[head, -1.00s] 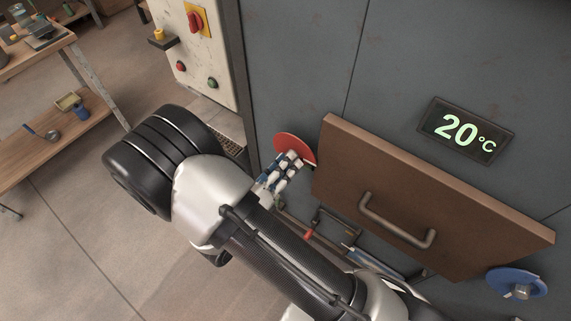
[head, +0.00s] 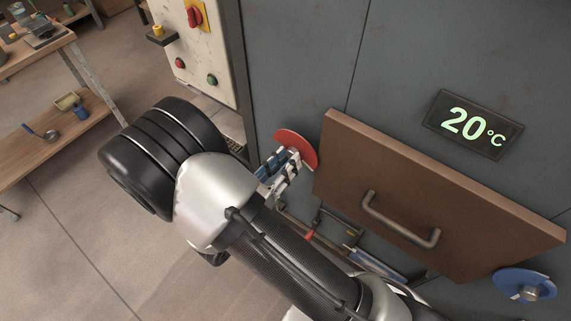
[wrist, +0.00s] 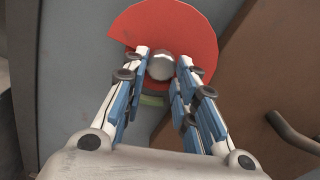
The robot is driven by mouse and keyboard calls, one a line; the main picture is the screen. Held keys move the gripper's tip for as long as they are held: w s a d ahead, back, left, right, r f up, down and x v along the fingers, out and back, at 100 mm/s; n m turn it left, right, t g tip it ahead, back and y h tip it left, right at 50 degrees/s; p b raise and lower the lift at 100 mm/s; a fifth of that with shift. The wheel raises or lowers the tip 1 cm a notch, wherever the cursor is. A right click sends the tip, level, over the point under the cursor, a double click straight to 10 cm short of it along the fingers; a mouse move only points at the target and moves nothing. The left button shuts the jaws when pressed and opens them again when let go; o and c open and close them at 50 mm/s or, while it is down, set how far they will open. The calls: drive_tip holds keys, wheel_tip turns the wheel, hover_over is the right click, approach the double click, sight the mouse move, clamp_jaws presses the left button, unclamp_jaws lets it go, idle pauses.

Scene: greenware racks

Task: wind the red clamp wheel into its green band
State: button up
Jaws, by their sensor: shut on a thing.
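The red clamp wheel (head: 297,146) is a disc on the grey cabinet front, just left of the brown door. It also shows in the wrist view (wrist: 190,25), with a grey hub (wrist: 161,67) at its middle. My gripper (head: 292,158) is at the wheel, and in the wrist view its two fingers (wrist: 161,72) are shut on the hub, one on each side. A short strip of green band (wrist: 153,100) shows below the hub between the fingers. The fingers hide the rest of the lower wheel and band, and I cannot make out any pointer.
The brown door (head: 440,190) with a bar handle (head: 398,220) stands close right of my gripper. A blue wheel (head: 525,284) is at its lower right. A display (head: 473,125) reads 20 °C. A control panel (head: 196,50) is at upper left, and a wooden shelf table (head: 50,150) at far left.

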drive_tip(key=m+b, duration=0.5)
drive_tip(key=m, duration=0.4)
drive_tip(key=shift+w+a, duration=0.1)
drive_tip(key=shift+a, duration=0.05)
drive_tip(key=shift+m, duration=0.4)
drive_tip(key=o, duration=1)
drive_tip(key=shift+o, duration=0.2)
drive_tip(key=v, duration=1.2)
